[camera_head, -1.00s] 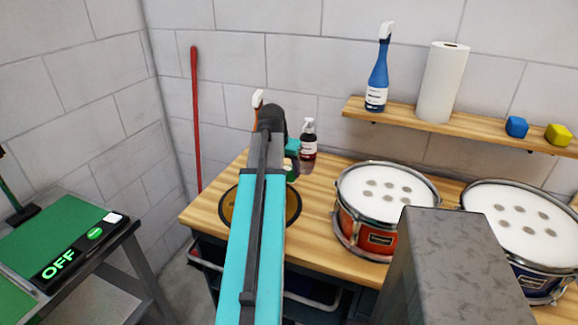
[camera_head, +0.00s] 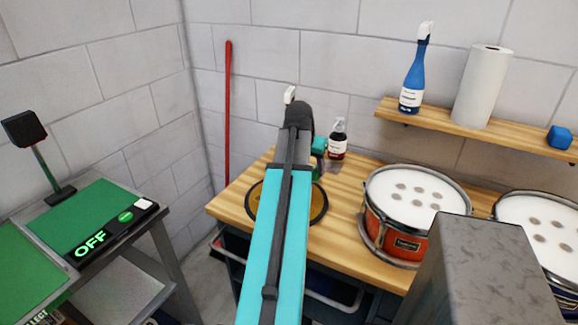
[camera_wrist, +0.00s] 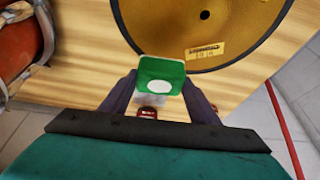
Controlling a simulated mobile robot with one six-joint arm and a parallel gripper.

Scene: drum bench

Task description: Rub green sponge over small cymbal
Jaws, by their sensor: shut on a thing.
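In the wrist view, my gripper (camera_wrist: 160,95) is shut on the green sponge (camera_wrist: 149,69), which has a pale oval patch on its face. The sponge shows close to the rim of the small cymbal (camera_wrist: 215,25), a round golden disc with a dark edge, a centre hole and a yellow label. I cannot tell whether sponge and cymbal touch. In the head view, the cymbal (camera_head: 319,203) lies on the wooden bench, mostly hidden behind my arm. My gripper and the sponge are largely hidden there too.
A dark bottle with a white pump (camera_head: 337,140) stands behind the cymbal. A red drum (camera_head: 395,230) and another drum (camera_head: 540,240) stand to the right. A shelf (camera_head: 440,122) holds a blue spray bottle (camera_head: 412,80), a paper roll (camera_head: 483,88) and a blue block (camera_head: 559,137).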

